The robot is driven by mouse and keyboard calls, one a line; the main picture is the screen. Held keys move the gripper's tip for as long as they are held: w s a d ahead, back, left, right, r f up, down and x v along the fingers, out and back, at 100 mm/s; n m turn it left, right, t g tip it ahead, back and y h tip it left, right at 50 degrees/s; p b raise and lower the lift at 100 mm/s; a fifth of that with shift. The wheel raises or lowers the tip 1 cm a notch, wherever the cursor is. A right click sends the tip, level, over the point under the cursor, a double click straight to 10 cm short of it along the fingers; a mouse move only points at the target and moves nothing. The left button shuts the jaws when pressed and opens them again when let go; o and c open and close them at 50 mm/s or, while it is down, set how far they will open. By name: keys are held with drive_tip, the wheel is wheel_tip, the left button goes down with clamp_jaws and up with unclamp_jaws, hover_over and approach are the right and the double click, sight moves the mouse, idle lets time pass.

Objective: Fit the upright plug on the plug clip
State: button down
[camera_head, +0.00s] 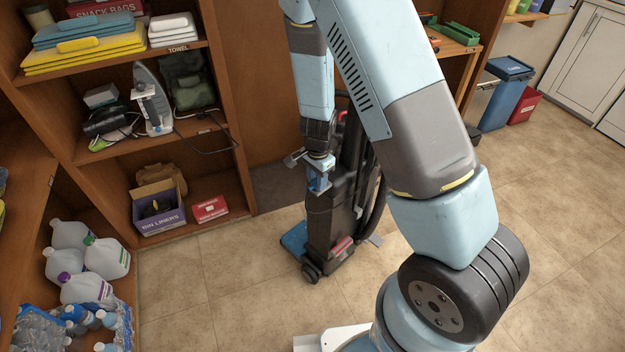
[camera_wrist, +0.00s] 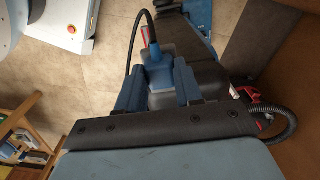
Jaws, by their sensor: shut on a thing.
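The plug (camera_wrist: 154,76) is a blue block with a black cord leaving its end in the wrist view. My gripper (camera_wrist: 157,66) is shut on it, one blue finger on each side. In the head view my gripper (camera_head: 319,176) points down in front of the upright (camera_head: 330,222), a dark vacuum cleaner with a blue foot standing on the floor. The upright's dark body also shows behind the plug in the wrist view. The plug clip cannot be made out; the plug and gripper may cover it. I cannot tell whether the plug touches the upright.
Wooden shelves (camera_head: 192,131) with towels, an iron and a bin-liner box (camera_head: 160,214) stand to the left. Water jugs (camera_head: 88,290) and bottles are at lower left. Blue and red bins (camera_head: 508,92) stand at the back right. The tiled floor between is clear.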

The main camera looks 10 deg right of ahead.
drive_tip(key=shift+s+f, duration=0.1)
drive_tip(key=c, duration=0.7)
unclamp_jaws()
drive_tip(key=shift+o, duration=0.2)
wheel_tip(320, 180, up, 14)
drive_tip(key=shift+f, duration=0.15)
wheel_tip(320, 180, up, 10)
idle(1.5)
drive_tip(key=shift+d, duration=0.1)
